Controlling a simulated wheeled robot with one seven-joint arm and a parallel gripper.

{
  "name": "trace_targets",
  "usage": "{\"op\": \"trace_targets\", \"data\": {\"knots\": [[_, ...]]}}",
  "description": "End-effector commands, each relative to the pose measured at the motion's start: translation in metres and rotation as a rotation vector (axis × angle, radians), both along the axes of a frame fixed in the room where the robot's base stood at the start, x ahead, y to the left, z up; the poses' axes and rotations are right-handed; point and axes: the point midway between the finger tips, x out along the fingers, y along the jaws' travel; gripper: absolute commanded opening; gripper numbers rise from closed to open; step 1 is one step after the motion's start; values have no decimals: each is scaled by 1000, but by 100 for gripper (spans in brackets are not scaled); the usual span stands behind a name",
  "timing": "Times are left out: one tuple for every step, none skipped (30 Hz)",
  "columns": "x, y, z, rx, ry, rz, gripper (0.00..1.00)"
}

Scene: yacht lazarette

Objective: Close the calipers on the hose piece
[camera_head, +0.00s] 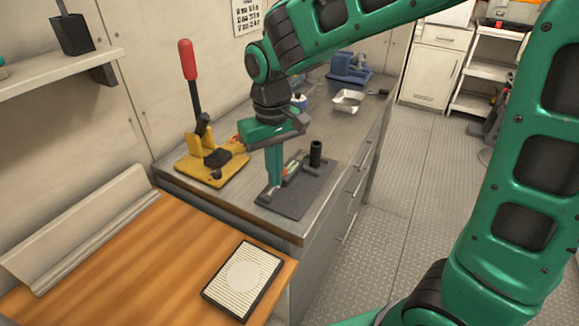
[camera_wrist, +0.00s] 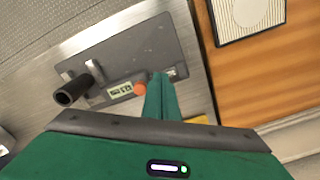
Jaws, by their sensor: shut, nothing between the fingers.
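A dark grey plate (camera_head: 318,186) lies on the steel bench and carries the calipers (camera_head: 293,168). The wrist view shows the calipers' small display (camera_wrist: 121,91), an orange knob (camera_wrist: 140,88) and an upright metal jaw (camera_wrist: 95,71). The hose piece (camera_head: 316,153) is a black hollow tube standing upright at the jaw end; it also shows in the wrist view (camera_wrist: 74,91). Whether the jaws touch it I cannot tell. My green gripper (camera_head: 275,188) points down over the plate, shut and empty. In the wrist view its fingertips (camera_wrist: 161,80) are just right of the orange knob, touching or apart unclear.
A yellow toggle press (camera_head: 212,168) with a red-handled lever stands left of the plate. A metal tray (camera_head: 348,100) and a blue machine (camera_head: 350,70) are farther back. A framed filter (camera_head: 243,276) lies on the wooden top in front.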

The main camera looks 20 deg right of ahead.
Motion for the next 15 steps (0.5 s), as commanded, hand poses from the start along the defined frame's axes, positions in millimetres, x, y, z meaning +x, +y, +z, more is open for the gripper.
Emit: {"op": "trace_targets", "data": {"knots": [[0,0,0,0,0,0,0],[0,0,0,0,0,0,0],[0,0,0,0,0,0,0],[0,0,0,0,0,0,0],[0,0,-1,0,0,0,0],[0,0,-1,0,0,0,0],[0,0,-2,0,0,0,0],[0,0,-2,0,0,0,0],[0,0,-3,0,1,0,0],[0,0,-4,0,1,0,0],[0,0,-5,0,1,0,0],[0,0,-6,0,1,0,0],[0,0,-7,0,1,0,0],[0,0,-7,0,1,0,0],[0,0,-8,0,1,0,0]]}}
